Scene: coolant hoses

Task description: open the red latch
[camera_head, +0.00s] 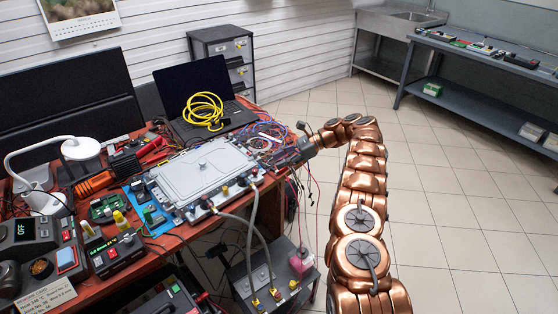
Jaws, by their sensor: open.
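A grey coolant plate (203,168) lies on the cluttered wooden bench, with several small fittings along its front edge. Two grey hoses (258,226) run from those fittings down to a dark box (262,284) with yellow connectors below the bench. I cannot clearly pick out a red latch; the details near the fittings are too small. A small pinkish-red part (304,262) shows on the right side of the box. My gripper (279,160) is at the right end of the plate, near the bench's right edge, open. Its fingertips are small and partly lost against cables.
Loose wires (268,137) crowd the bench around my gripper. A laptop (203,95) with a coiled yellow cable (203,108) stands behind the plate. A white lamp (80,148) and instruments fill the left. Tiled floor (450,190) to the right is clear.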

